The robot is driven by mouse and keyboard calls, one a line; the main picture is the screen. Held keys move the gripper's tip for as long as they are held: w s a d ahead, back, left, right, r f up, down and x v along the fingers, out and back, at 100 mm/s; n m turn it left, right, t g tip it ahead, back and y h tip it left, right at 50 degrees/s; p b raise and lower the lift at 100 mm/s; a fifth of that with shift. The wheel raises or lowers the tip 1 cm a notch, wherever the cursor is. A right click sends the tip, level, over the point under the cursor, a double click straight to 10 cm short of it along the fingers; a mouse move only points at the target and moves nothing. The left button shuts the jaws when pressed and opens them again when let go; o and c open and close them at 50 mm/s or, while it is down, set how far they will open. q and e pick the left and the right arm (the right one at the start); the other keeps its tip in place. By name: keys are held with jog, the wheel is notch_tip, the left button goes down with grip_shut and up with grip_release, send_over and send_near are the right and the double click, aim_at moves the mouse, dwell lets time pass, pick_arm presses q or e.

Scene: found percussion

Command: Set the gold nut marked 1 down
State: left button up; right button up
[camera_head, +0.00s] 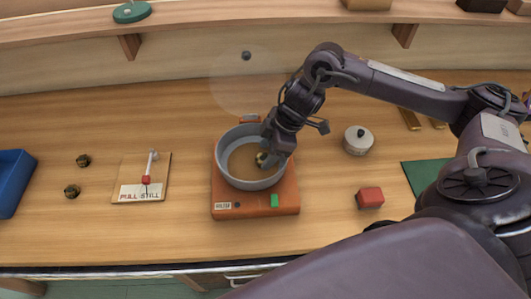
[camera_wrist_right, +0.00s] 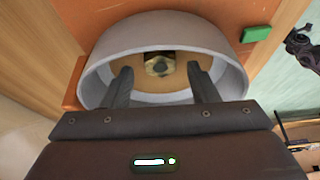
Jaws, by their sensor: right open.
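A gold nut (camera_wrist_right: 159,67) with a dark hole sits inside a round grey pan (camera_wrist_right: 232,78), on its tan floor. Its number cannot be read. In the head view the nut (camera_head: 261,157) is partly hidden by my right gripper (camera_head: 268,155). The pan (camera_head: 225,162) rests on an orange-red base (camera_head: 255,204) with a green button. In the right wrist view my right gripper (camera_wrist_right: 160,72) is open, its two fingers reaching into the pan, one on each side of the nut with gaps between. My left gripper is not in view.
Two dark gold nuts (camera_head: 83,160) (camera_head: 72,191) lie at the left, beside a blue bin (camera_head: 12,180) and a lever board (camera_head: 128,178). A lidded pot (camera_head: 358,140), a red block (camera_head: 370,197) and a green mat (camera_head: 424,175) are at the right.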

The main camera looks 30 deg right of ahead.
jog(key=v, duration=1)
jog(key=shift+r+b, duration=0.3)
jog(key=shift+d, duration=0.1)
